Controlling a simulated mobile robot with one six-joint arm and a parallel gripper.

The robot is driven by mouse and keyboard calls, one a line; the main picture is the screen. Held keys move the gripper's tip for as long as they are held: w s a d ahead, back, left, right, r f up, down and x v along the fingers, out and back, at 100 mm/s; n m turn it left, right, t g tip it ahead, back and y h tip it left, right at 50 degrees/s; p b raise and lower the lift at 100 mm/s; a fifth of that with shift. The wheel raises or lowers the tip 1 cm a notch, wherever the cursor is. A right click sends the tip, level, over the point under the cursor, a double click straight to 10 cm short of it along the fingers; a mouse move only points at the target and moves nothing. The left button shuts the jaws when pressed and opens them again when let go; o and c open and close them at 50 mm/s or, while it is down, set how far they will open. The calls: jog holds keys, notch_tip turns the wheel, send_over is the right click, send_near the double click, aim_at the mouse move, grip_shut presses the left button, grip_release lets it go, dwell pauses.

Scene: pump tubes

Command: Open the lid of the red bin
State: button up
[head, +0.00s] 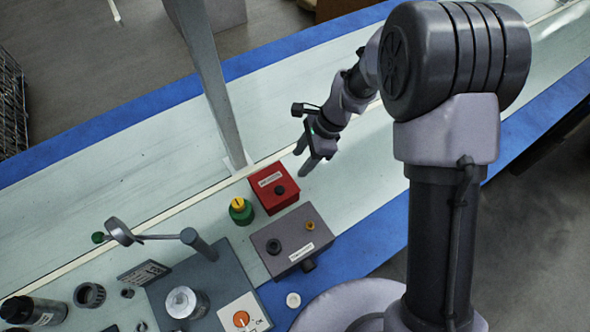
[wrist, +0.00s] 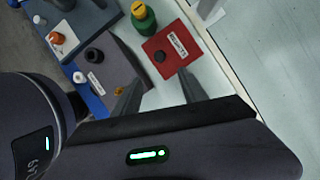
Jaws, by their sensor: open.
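The red bin (head: 273,188) is a small red box with a white label and a dark round knob on its lid. It stands on the pale bench, and its lid looks shut. It also shows in the wrist view (wrist: 171,50), above the fingers. My gripper (head: 302,159) is open and empty, a little above the bench and to the upper right of the red bin in the head view. In the wrist view its two fingers (wrist: 160,92) point toward the bin, with a gap between them. They look apart from the bin.
A grey box (head: 291,240) with a dark knob stands close to the red bin. A green bottle with a yellow cap (head: 240,210) stands at its left. A grey post (head: 215,85) rises just behind. A dark plate (head: 205,285) holds several parts. The bench right of the bin is clear.

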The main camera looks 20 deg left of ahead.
aim_at(280, 189)
jog(key=b+x, duration=0.5)
jog(key=x, duration=1)
jog(key=shift+s+a+f+b, duration=0.1)
jog(key=shift+f+b, duration=0.1)
jog(key=shift+b, duration=0.1)
jog(key=shift+c, duration=0.2)
grip_shut()
